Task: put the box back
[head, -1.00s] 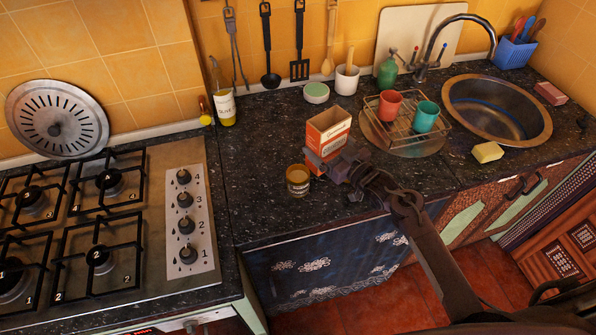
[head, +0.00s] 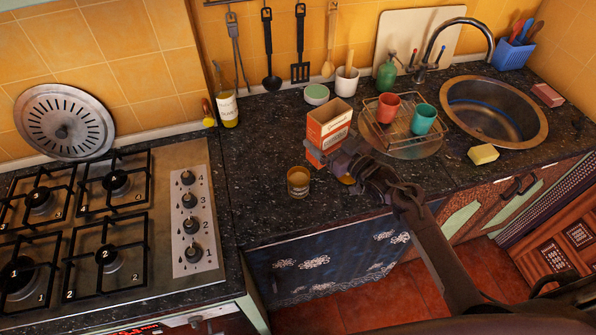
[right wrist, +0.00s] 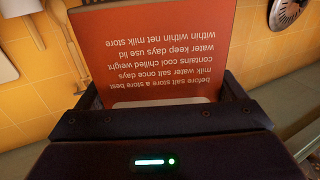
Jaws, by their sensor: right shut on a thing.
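The orange-red box (head: 327,127) has an open top and pale print. In the head view it is upright at the middle of the dark counter, behind a small jar. My right gripper (head: 340,158) is at its lower right side, shut on it. In the right wrist view the box's printed orange face (right wrist: 150,55) shows between the two fingers. The gripper partly hides the box's lower part, so whether its base touches the counter is hard to tell. My left gripper is not in view.
A small brown jar (head: 298,181) stands just in front of the box. A wire rack (head: 407,133) with two cups is to the right, the stove (head: 110,235) to the left. Counter left of the box is clear.

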